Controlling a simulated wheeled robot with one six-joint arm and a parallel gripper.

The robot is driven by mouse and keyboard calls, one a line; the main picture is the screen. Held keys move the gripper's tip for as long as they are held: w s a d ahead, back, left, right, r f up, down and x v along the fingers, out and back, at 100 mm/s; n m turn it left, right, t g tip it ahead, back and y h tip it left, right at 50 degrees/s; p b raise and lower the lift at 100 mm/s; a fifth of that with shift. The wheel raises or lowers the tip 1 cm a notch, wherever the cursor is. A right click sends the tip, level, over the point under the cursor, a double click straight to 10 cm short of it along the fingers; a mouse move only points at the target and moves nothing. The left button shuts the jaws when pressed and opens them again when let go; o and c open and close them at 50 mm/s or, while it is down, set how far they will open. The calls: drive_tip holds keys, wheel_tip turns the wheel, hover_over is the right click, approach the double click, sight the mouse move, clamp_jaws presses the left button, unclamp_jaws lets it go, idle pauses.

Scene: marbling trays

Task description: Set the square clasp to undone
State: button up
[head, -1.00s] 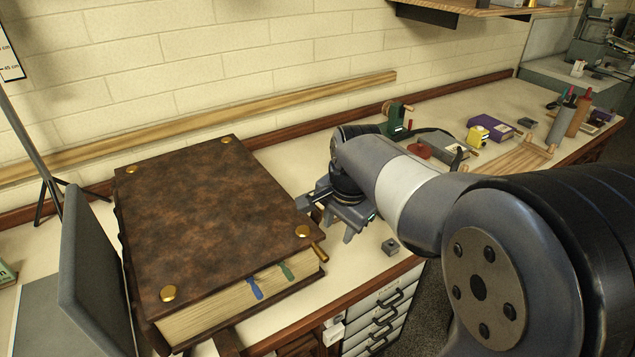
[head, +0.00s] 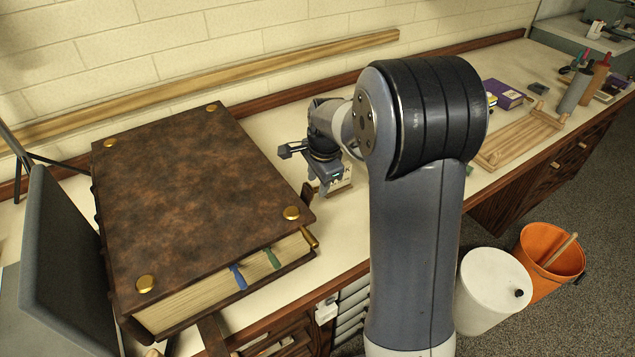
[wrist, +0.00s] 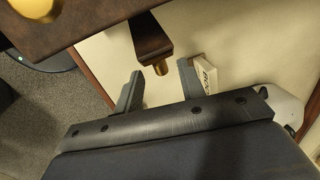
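The large brown leather book (head: 190,190) lies on the bench with brass bosses at its cover corners. A dark brown clasp piece (head: 307,194) juts from its right edge; I take it for the square clasp. It shows in the wrist view as a square-ended strap (wrist: 149,35) with a brass tip below it. My gripper (wrist: 160,84) is open and empty, its two fingers apart on either side of the line of that tip, with no clear contact. In the head view, my gripper (head: 326,188) is just right of the book. I cannot tell whether the clasp is fastened.
A brass rod (head: 311,238) sticks out from the book's near right corner. A small white box (wrist: 206,72) lies beside my right finger. A grey panel (head: 62,275) stands left of the book. White (head: 492,290) and orange (head: 549,262) buckets stand on the floor.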

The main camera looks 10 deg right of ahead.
drive_tip(key=shift+w+f, duration=0.15)
drive_tip(key=shift+f, duration=0.7)
drive_tip(key=shift+c, duration=0.4)
clamp_jaws()
